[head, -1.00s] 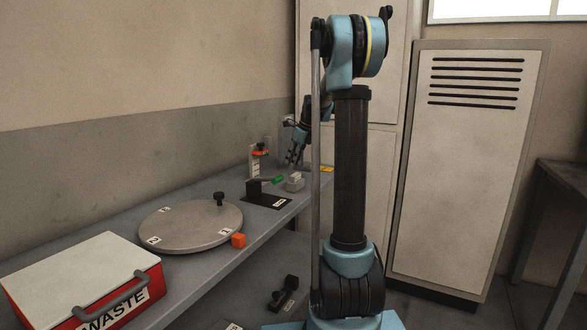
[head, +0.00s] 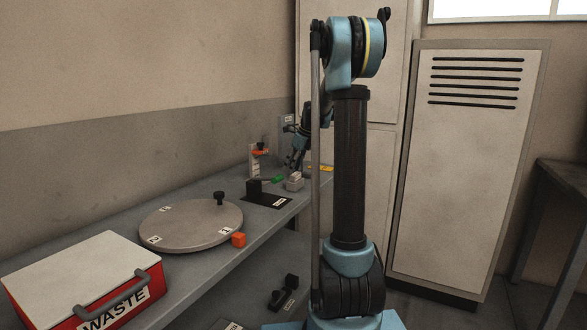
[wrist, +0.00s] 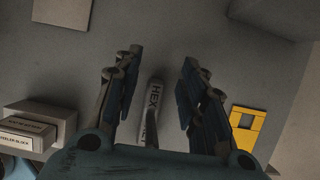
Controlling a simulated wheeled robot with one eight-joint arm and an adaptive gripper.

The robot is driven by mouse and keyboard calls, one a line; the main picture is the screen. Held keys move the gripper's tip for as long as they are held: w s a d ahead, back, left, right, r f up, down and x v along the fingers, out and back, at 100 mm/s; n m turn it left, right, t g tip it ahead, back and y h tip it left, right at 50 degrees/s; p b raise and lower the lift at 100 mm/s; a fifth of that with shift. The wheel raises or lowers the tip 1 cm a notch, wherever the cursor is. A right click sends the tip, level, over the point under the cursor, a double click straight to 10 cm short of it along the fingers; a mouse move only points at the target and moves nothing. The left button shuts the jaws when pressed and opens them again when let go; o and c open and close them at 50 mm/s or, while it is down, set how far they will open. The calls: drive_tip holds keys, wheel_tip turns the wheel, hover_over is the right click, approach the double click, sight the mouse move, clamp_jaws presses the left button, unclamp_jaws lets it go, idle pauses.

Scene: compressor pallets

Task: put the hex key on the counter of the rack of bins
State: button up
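My gripper (wrist: 158,88) is open in the wrist view, its two fingers spread apart. In the head view my gripper (head: 296,158) hangs over the far end of the grey counter (head: 205,275), and the bar cannot be made out there. No rack of bins can be clearly made out.
A block labelled FEELER BLOCK (wrist: 22,138) lies left of my gripper, and a yellow piece (wrist: 246,130) lies right.

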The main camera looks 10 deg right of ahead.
drive_tip(key=v, duration=1.1)
drive_tip(key=shift+r, duration=0.15)
drive_tip(key=shift+s+d+r, duration=0.15)
drive_tip(key=shift+s+r, duration=0.05)
drive_tip(key=shift+r, duration=0.1)
drive_tip(key=s+a+f+n+h, duration=0.1)
drive_tip(key=s+f+n, duration=0.25)
drive_tip(key=s, duration=0.55)
drive_tip(key=s+f+n, duration=0.2)
drive_tip(key=s+n, duration=0.3)
drive_tip(key=s, duration=0.3)
drive_tip(key=s+a+f+n+h, duration=0.1)
drive_tip(key=s+f+n, duration=0.3)
drive_tip(key=s, duration=0.5)
drive_tip(key=s+d+f+n+h, duration=0.1)
drive_tip(key=s+d+f+n, duration=0.1)
drive_tip(key=s+f+n, duration=1)
drive_tip(key=s+f, duration=0.3)
drive_tip(key=s, duration=0.3)
drive_tip(key=shift+n+h, duration=0.3)
drive_tip(key=shift+n, duration=0.05)
drive_tip(key=shift+d+f, duration=0.1)
